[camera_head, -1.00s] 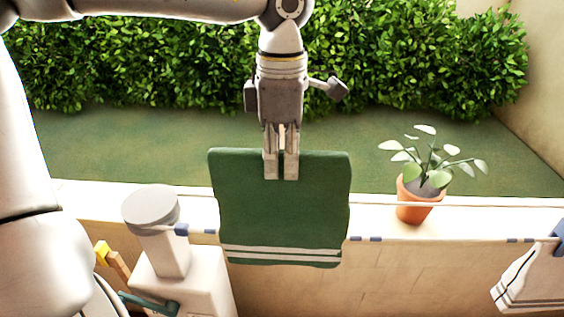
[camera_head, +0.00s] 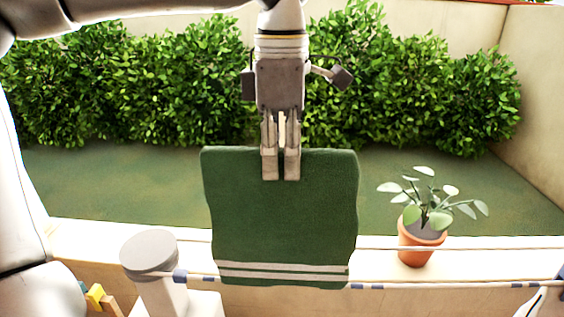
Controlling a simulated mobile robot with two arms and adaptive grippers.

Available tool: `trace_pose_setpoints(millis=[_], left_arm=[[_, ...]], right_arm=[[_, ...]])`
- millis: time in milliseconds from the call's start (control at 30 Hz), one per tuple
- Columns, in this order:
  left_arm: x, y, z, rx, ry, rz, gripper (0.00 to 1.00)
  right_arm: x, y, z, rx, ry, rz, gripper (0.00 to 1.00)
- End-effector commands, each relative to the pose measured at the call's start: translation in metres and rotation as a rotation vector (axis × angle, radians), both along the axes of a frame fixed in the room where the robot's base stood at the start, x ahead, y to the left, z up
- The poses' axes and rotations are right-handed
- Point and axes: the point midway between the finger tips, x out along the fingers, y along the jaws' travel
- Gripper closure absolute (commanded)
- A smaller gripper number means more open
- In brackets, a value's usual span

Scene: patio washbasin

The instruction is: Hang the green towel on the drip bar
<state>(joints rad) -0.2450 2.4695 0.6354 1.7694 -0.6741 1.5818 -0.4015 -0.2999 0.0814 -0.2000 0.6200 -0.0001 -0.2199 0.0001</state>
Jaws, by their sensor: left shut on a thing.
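The green towel (camera_head: 284,215) hangs flat below my left gripper (camera_head: 280,165), with two white stripes near its lower edge. The gripper is shut on the middle of the towel's top edge. The drip bar (camera_head: 430,286) is a thin pale rod with blue bands, running across the lower part of the view. The towel's lower edge overlaps the bar in the picture and hides its middle stretch. I cannot tell whether towel and bar touch. My right gripper is not in view.
A potted plant (camera_head: 422,247) stands on the pale ledge (camera_head: 375,262) to the right. A grey round-topped post (camera_head: 149,252) stands at the left end of the bar. A hedge (camera_head: 420,100) and green ground lie behind.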

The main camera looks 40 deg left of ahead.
Motion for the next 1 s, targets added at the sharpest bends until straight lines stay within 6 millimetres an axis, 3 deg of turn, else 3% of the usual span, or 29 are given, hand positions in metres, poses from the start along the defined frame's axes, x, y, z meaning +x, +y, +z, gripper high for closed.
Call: trace_pose_setpoints(millis=[267,1000], left_arm=[[-0.014,-0.009,-0.001,0.002,-0.003,-0.004,1.0],[-0.116,-0.071,0.007,0.002,-0.003,-0.002,1.0]], right_arm=[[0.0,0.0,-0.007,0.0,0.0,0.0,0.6],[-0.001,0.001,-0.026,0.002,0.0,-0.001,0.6]])
